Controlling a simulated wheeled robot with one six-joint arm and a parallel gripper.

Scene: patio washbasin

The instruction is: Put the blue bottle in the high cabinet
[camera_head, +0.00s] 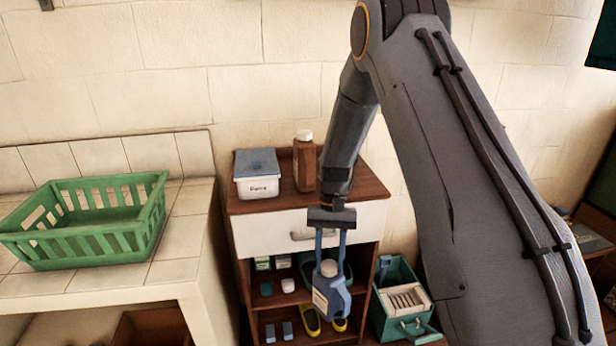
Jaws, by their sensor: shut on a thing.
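My gripper (330,262) hangs down in front of the small wooden cabinet and is shut on the blue bottle (331,290). The bottle has a pale cap and a light label on its left side. It hangs roughly upright, in front of the cabinet's open shelves and below its white drawer (270,232). I cannot make out any high cabinet for certain; only a dark green edge (603,35) shows at the top right.
A white box with a blue lid (257,174) and a brown bottle (304,161) stand on the wooden cabinet. Its shelves hold small items and yellow shoes (310,319). A green basket (87,218) sits on the tiled counter (160,276) at left. A green crate (402,300) stands at right.

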